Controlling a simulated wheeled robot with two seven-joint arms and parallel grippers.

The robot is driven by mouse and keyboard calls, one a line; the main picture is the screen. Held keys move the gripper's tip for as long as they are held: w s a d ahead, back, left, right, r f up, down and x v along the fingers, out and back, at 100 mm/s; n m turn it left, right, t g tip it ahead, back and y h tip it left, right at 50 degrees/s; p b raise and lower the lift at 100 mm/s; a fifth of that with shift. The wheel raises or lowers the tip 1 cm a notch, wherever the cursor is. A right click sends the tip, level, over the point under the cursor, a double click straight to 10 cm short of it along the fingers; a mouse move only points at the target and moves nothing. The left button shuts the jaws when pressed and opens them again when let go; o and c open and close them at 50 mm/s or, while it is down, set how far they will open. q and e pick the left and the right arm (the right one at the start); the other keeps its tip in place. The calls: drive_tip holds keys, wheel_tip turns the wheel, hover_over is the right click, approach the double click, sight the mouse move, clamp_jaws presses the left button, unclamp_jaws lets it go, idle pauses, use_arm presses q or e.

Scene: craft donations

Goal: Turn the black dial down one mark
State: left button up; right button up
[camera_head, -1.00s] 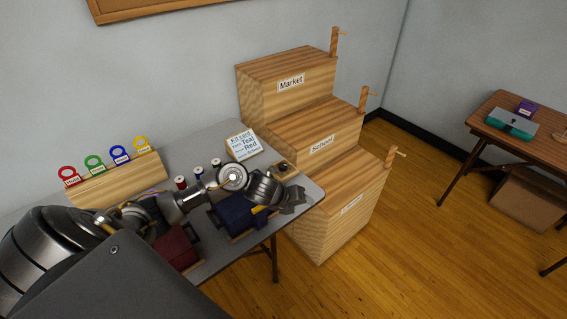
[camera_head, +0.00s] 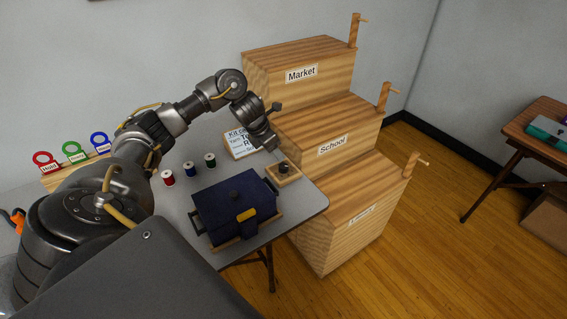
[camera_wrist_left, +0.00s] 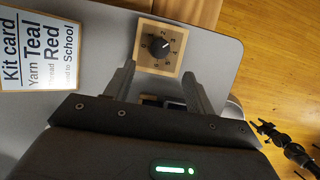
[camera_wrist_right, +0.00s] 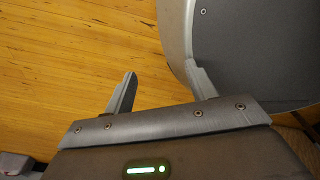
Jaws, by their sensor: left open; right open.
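The black dial (camera_head: 283,168) sits on a small square wooden base (camera_head: 291,179) near the right edge of the grey table. In the left wrist view the dial (camera_wrist_left: 158,46) has small numbers around it. Its white mark points to the upper right there; I cannot tell surely which number it meets. My left gripper (camera_wrist_left: 158,70) is open and empty, its fingertips just short of the dial and spread to either side of the base's near edge. In the head view the left gripper (camera_head: 270,146) hangs just behind the dial. My right gripper (camera_wrist_right: 161,70) is open and empty above the floor.
Wooden steps (camera_head: 300,98) labelled Market and School stand right behind the table.

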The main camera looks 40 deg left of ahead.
sight(283, 166)
use_arm(q)
drive_tip(key=x, duration=0.8)
drive_tip(key=shift+w+d+f, duration=0.1)
drive_tip(key=shift+f, duration=0.15)
drive_tip(key=shift+w+f, duration=0.15)
drive_tip(key=shift+f, duration=0.15)
use_arm(e)
drive_tip(key=shift+w+d, duration=0.15)
drive_tip(key=shift+w, duration=0.65)
use_arm(q)
drive_tip(key=shift+c, duration=0.3)
use_arm(e)
drive_tip(key=shift+s, duration=0.1)
use_arm(q)
drive_tip(key=c, duration=0.9)
use_arm(e)
drive_tip(key=shift+r, duration=0.1)
use_arm(q)
drive_tip(key=shift+p, duration=0.35)
use_arm(e)
drive_tip(key=shift+r, duration=0.1)
